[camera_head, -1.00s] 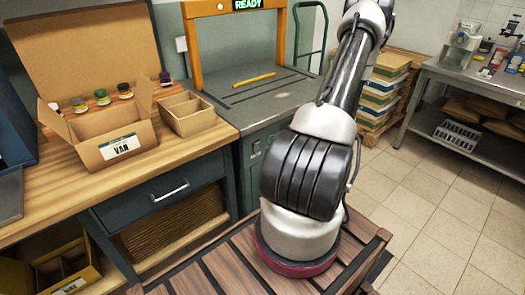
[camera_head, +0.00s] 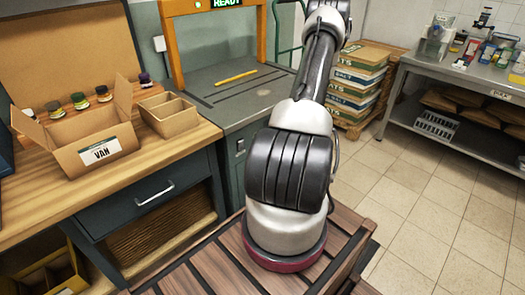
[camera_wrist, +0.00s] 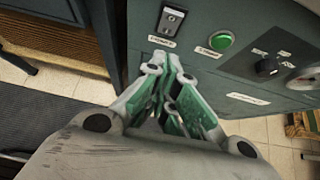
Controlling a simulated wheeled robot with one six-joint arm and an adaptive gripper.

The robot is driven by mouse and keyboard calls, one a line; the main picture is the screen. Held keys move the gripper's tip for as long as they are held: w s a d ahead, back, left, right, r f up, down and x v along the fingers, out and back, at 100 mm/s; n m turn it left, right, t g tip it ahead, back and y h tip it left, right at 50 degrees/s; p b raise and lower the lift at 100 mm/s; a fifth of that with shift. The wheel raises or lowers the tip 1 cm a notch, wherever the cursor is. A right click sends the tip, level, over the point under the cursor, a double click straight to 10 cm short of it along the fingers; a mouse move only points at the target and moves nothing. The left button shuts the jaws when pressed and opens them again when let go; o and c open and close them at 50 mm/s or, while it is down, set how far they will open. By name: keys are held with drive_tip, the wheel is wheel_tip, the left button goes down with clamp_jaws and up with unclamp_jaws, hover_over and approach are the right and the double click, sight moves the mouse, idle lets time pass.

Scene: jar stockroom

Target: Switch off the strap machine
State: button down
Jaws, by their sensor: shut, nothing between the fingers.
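The strap machine (camera_head: 214,74) stands in the head view with an orange arch and a lit READY sign (camera_head: 226,3). In the wrist view its dark green front panel (camera_wrist: 226,75) carries a black rocker switch (camera_wrist: 170,21), a green round button (camera_wrist: 221,40) and a black knob (camera_wrist: 267,66). The labels are too blurred to read. My gripper (camera_wrist: 166,75) is shut and empty in the wrist view, its tips just below the rocker switch; I cannot tell whether they touch the panel. In the head view my arm hides part of the machine's front, and my gripper is out of sight.
Stacked boxes (camera_head: 357,83) and a steel table (camera_head: 470,75) stand at right. Tiled floor (camera_head: 430,190) is clear between.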

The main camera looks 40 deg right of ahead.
sight(241, 148)
drive_tip(key=w, duration=0.2)
drive_tip(key=w+f, duration=0.1)
drive_tip(key=w, duration=0.2)
drive_tip(key=w+f, duration=0.1)
drive_tip(key=w, duration=0.1)
drive_tip(key=shift+w, duration=0.25)
drive_tip(key=shift+w+r+g, duration=0.2)
drive_tip(key=shift+w+g, duration=0.2)
drive_tip(key=shift+w, duration=0.1)
drive_tip(key=shift+s+f, duration=0.1)
drive_tip(key=shift+s, duration=0.05)
